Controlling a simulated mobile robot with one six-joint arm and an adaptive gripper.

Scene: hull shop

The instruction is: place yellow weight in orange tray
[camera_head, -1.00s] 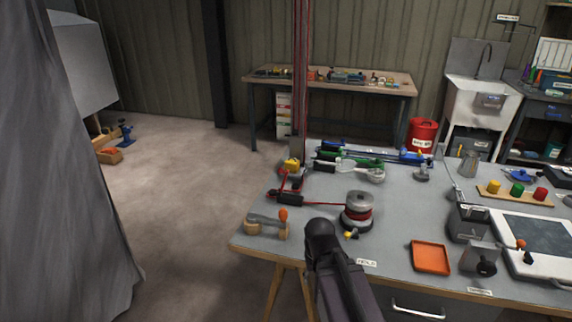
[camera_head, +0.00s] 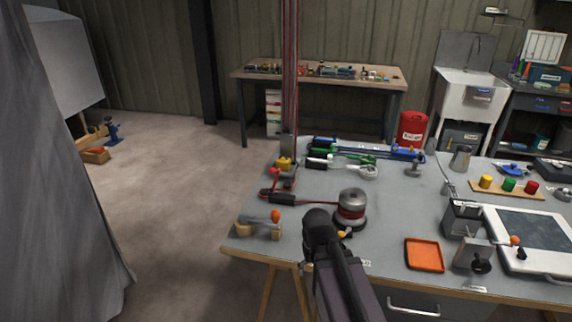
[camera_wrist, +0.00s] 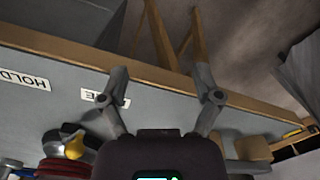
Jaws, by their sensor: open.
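A yellow cylinder (camera_head: 486,181), which looks like the yellow weight, stands at the left end of a wooden holder (camera_head: 520,192) on the right of the bench. A green cylinder (camera_head: 509,184) and a red cylinder (camera_head: 532,187) stand beside it. The orange tray (camera_head: 424,254) lies flat near the bench's front edge and looks empty. My gripper (camera_wrist: 161,84) is open and empty in the wrist view, over the front edge of the bench. It is well to the left of the yellow cylinder. My arm hides the gripper in the head view.
A spool-like device (camera_head: 351,209) stands just behind my arm, with a small yellow part (camera_wrist: 74,147) near it. A wooden-handled tool (camera_head: 259,226) lies left. Grey metal boxes (camera_head: 463,218) and a framed dark board (camera_head: 535,230) stand right of the tray. Bare bench surrounds the tray's left side.

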